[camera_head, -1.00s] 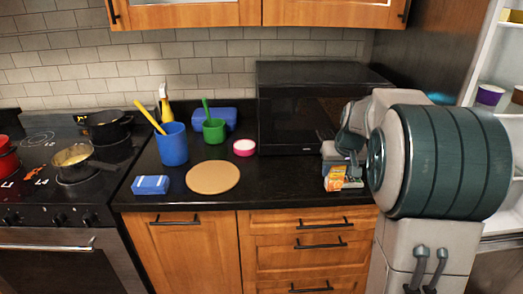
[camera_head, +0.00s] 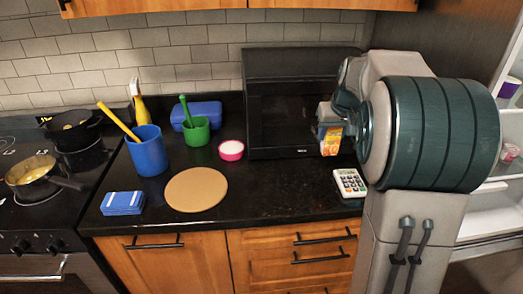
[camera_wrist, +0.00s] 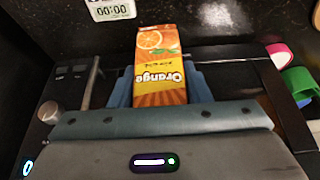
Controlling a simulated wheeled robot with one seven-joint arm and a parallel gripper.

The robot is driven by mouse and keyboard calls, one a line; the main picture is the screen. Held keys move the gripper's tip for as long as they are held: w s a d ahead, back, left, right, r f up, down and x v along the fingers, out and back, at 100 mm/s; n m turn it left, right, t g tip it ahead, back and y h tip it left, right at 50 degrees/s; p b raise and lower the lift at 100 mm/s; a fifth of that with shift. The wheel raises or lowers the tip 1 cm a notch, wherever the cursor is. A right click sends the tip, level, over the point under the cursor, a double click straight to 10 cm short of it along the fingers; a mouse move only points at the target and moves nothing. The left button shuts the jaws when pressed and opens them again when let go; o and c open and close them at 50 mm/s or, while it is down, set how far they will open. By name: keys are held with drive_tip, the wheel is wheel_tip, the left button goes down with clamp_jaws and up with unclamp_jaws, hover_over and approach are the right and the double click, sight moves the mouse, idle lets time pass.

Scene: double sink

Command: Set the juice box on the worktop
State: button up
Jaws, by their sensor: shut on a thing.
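The juice box (camera_head: 331,141) is a small orange carton, held upright in my gripper (camera_head: 330,122) in front of the microwave's right part. In the wrist view, the juice box (camera_wrist: 158,65) sits between the two blue fingers of my gripper (camera_wrist: 160,88), which are shut on it. The black worktop (camera_head: 262,190) lies below. The box appears to be raised above the worktop; the exact gap is hard to tell.
The black microwave (camera_head: 285,125) stands behind. Bare worktop lies between board and calculator.

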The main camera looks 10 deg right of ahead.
drive_tip(key=shift+s+a+f+p, duration=0.25)
drive_tip(key=shift+s+a+f, duration=0.1)
drive_tip(key=shift+a+f, duration=1.5)
drive_tip(key=shift+s+a+f+p, duration=0.2)
drive_tip(key=shift+s+a+f, duration=0.1)
drive_tip(key=shift+a+f, duration=1.55)
drive_tip(key=shift+s+a+f+p, duration=0.25)
drive_tip(key=shift+s+a+f, duration=0.1)
drive_tip(key=shift+a+f, duration=1.45)
drive_tip(key=shift+a+r, duration=0.15)
drive_tip(key=shift+a, duration=0.05)
drive_tip(key=o, duration=1.1)
